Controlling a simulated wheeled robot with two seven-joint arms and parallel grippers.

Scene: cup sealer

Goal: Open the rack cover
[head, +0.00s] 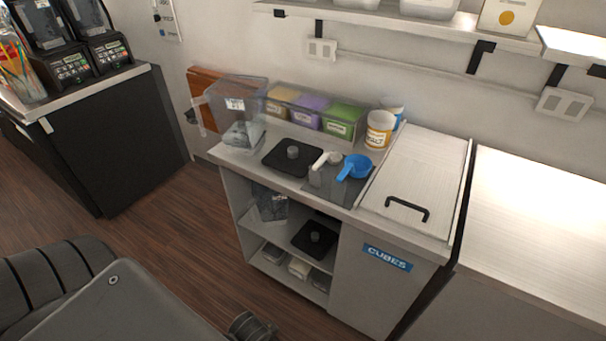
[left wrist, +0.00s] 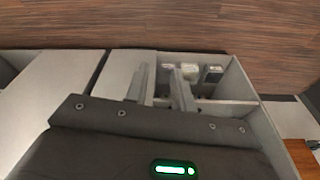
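The rack cover appears to be the pale flat lid (head: 425,165) on the right part of the cabinet top in the head view. It lies flat and closed, with a black bar handle (head: 407,208) near its front edge. My left gripper (left wrist: 158,68) shows in the left wrist view, its two fingers apart with nothing between them. It is in front of the cabinet, away from the handle. In the head view my dark arm fills the lower left, and the left fingers cannot be made out. My right gripper is in neither view.
The cabinet (head: 375,285) bears a CUBES label (head: 387,257) and has open shelves at left. Left of the lid are a blue scoop (head: 355,167), a white scoop (head: 326,160), cups (head: 380,130) and a clear bin (head: 340,122). A bare counter (head: 540,230) adjoins at right.

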